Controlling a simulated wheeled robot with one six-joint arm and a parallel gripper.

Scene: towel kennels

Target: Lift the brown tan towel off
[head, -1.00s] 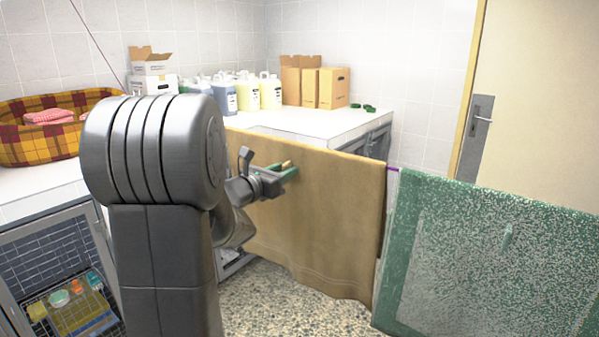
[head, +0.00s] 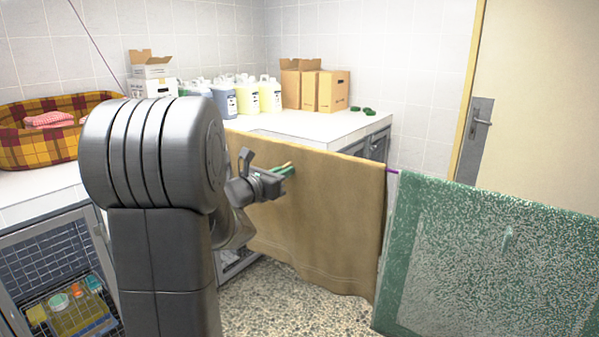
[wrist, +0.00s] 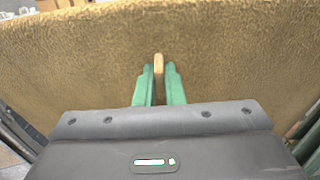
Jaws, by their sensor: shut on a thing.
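The brown tan towel (head: 330,215) hangs as a broad sheet in the middle of the head view, its upper edge nearly straight and its lower edge wavy. It also fills the background of the wrist view (wrist: 235,60). My gripper (head: 285,168) is in front of the towel's upper part, with its green fingers pointing at it. In the wrist view the fingers (wrist: 159,85) are close together around a small light-tan, wooden-looking peg (wrist: 158,64). Whether the peg touches the towel I cannot tell. My arm hides the towel's left part.
A speckled green towel (head: 490,250) hangs to the right, with a purple bit (head: 392,171) between the two. Behind stands a white counter (head: 310,124) with jugs (head: 247,97) and boxes (head: 325,90). A plaid pet bed (head: 50,130) sits at left. Speckled floor (head: 290,310) shows below.

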